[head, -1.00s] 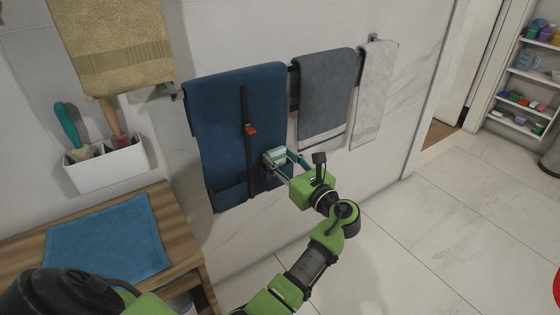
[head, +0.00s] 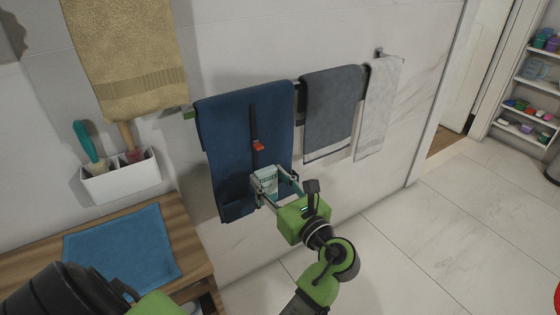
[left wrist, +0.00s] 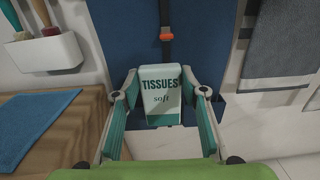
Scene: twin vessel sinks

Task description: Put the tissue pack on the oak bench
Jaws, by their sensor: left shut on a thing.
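The tissue pack (head: 268,177) is a small white and teal pack marked "TISSUES soft"; it fills the middle of the left wrist view (left wrist: 162,97). My left gripper (head: 272,184) is shut on it, with a finger on each side, and holds it upright in the air in front of the blue hanging towel. The oak bench (head: 192,240) is at the lower left, below and to the left of the pack. It also shows at the left of the left wrist view (left wrist: 62,138). My right gripper is not in view.
A blue cloth (head: 122,246) lies on the bench top, leaving bare wood around it. A white wall holder (head: 122,183) with brushes hangs above the bench. The navy towel (head: 225,145), with a dark strap and red clip, hangs behind the pack. Open floor lies right.

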